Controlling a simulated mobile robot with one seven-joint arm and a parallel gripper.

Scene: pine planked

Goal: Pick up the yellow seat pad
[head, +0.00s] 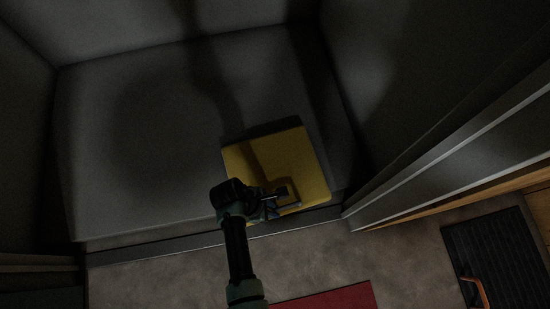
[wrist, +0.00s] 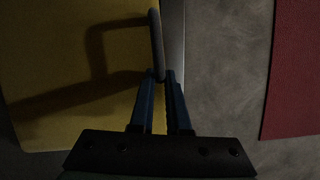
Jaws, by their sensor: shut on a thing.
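The yellow seat pad (head: 304,160) is a flat, squarish slab at the front right of a dark grey seat. It also fills the left of the wrist view (wrist: 60,55). My gripper (head: 282,199) is over the pad's near part. In the wrist view my blue fingers (wrist: 162,78) are closed together on a thin grey bar (wrist: 156,40), which looks like a handle of the pad. The bar and fingers cast a bent shadow on the yellow surface. Where the bar joins the pad is hard to see. I cannot tell whether the pad is clear of the seat.
The dark grey seat (head: 150,130) is bare to the left, with walls behind and right. A pale-edged panel (head: 450,140) runs along the right. A red mat (head: 335,298) lies on the grey floor, and a black ridged mat (head: 500,255) with an orange-brown handle (head: 477,287) is lower right.

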